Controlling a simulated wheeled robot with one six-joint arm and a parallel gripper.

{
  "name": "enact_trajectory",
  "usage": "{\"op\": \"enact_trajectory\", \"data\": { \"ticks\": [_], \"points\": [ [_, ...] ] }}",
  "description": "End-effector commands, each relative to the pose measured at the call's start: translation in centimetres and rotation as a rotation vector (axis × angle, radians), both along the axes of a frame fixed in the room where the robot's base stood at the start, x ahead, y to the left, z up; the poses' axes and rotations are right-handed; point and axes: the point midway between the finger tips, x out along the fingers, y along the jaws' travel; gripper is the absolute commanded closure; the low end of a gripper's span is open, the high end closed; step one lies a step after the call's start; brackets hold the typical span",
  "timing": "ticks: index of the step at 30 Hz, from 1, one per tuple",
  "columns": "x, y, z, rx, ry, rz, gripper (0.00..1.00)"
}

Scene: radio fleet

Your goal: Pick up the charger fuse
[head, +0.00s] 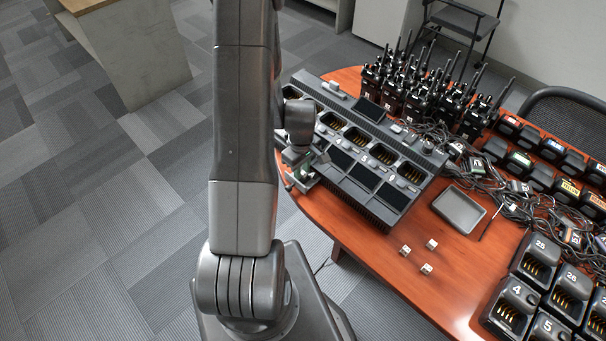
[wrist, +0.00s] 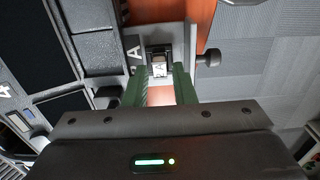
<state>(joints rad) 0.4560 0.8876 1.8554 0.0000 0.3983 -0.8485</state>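The charger fuse (wrist: 158,71) shows in the wrist view as a small pale piece marked with a letter, at the end of a dark holder on the grey charger (wrist: 111,55). My gripper (wrist: 160,70) has its two green fingers apart, one on each side of the fuse. I cannot tell whether either finger touches it. In the head view my gripper (head: 302,173) is at the near left end of the multi-bay charger (head: 376,208), and the arm hides part of that end. The fuse cannot be made out there.
A dark knob (wrist: 208,59) sticks out right of the fingers. On the wooden table (head: 385,265) are a grey tray (head: 459,209), several small white cubes (head: 405,250), radios (head: 425,95), tangled cables and single chargers (head: 515,305). The table front between the charger and cubes is clear.

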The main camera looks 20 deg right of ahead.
Motion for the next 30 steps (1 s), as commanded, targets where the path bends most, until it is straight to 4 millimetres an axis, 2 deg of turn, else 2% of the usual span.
{"op": "enact_trajectory", "data": {
  "ticks": [5,9,22,30],
  "points": [
    [0.0,0.0,0.0,0.000,0.000,0.000,0.76],
    [0.0,0.0,0.0,0.000,0.000,0.000,1.00],
    [0.0,0.0,0.4,-0.001,-0.001,0.000,1.00],
    [0.1,0.0,2.7,-0.002,-0.003,0.000,1.00]
  ]
}}
